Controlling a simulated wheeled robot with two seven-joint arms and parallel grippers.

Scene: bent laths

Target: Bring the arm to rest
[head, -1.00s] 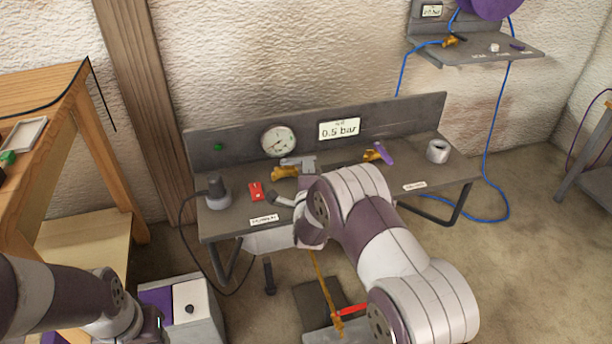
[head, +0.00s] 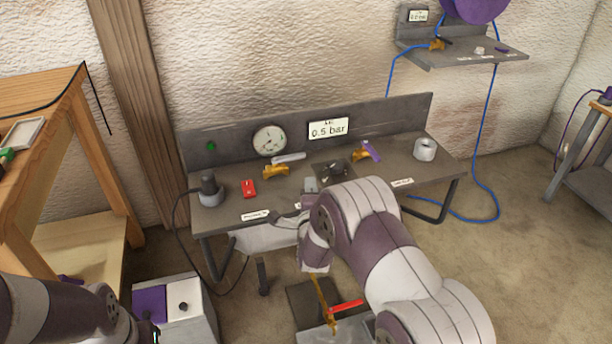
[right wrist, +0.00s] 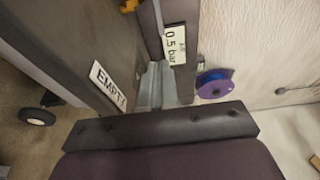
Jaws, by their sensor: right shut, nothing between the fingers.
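My right arm reaches over the front of the grey bench (head: 225,221). My right gripper (head: 310,186) is small and partly hidden by its own wrist in the head view; it is shut and empty, in front of the brass valve (head: 276,171) and apart from it. In the right wrist view its grey fingers (right wrist: 158,86) show close together, near labels reading EMPTY (right wrist: 108,86) and 0.5 bar (right wrist: 174,44). My left arm comes in at the lower left of the head view; its gripper is out of sight.
A white and purple box (head: 184,297) stands lower left, beside a wooden table (head: 30,130).

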